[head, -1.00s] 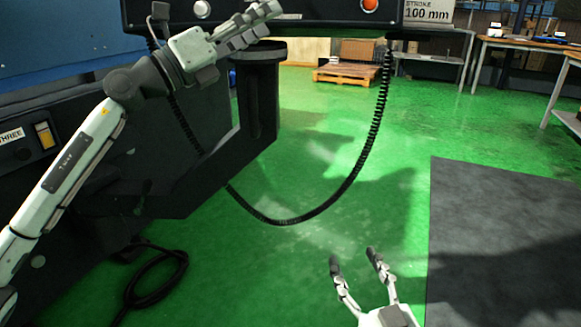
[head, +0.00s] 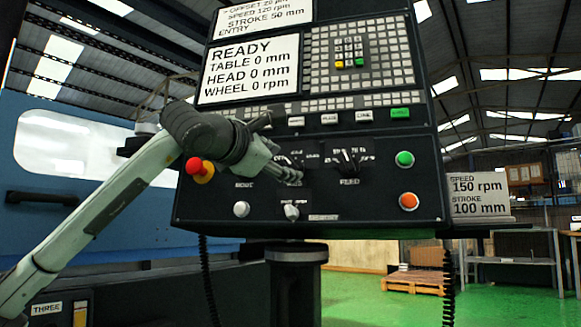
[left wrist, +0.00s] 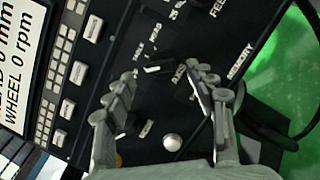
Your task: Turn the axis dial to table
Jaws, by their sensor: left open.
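The axis dial (left wrist: 157,70) is a small black knob with a pale pointer line, on the dark control panel. In the left wrist view it lies between the fingertips of my left gripper (left wrist: 161,75), which is open. Its labels are small; one beside it seems to read HEAD. In the head view my left gripper (head: 276,165) reaches the panel from the left and partly covers the dial. I cannot tell whether the fingers touch the dial. My right gripper is not in view.
The feed dial (head: 350,160) is just right of the axis dial. A red knob (head: 201,168), a silver knob (head: 241,209), a memory switch (head: 291,211), a green button (head: 404,159) and an orange button (head: 409,201) surround it. The display (head: 250,70) reads READY.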

